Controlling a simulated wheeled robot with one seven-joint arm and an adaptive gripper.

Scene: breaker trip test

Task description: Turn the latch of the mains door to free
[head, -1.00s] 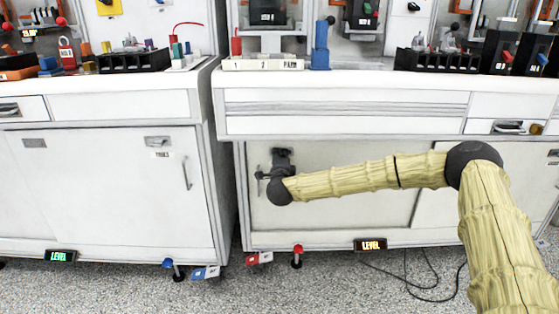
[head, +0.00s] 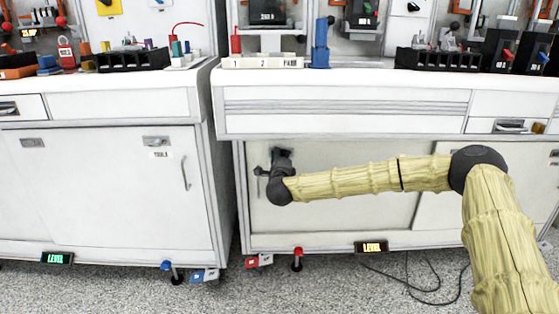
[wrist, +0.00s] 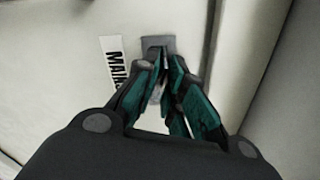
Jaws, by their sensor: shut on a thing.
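The mains door (head: 330,218) is the pale panel low on the right-hand bench. The wrist view shows its label (wrist: 113,62), reading "MAIN" with the rest hidden. The latch (wrist: 160,44) is a small grey plate beside that label, and my fingers cover most of it. My gripper (wrist: 165,68) has its teal-padded fingers closed together at the latch, shut on its handle. In the head view my gripper (head: 272,172) is at the upper left of the door, and the wrist hides the contact. The latch's exact angle cannot be told.
A white tools cabinet (head: 100,195) stands to the left, with a gap between the benches. A red levelling foot (head: 297,258) and a lit level display (head: 371,247) are below the door. A black cable (head: 415,285) lies on the floor at right.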

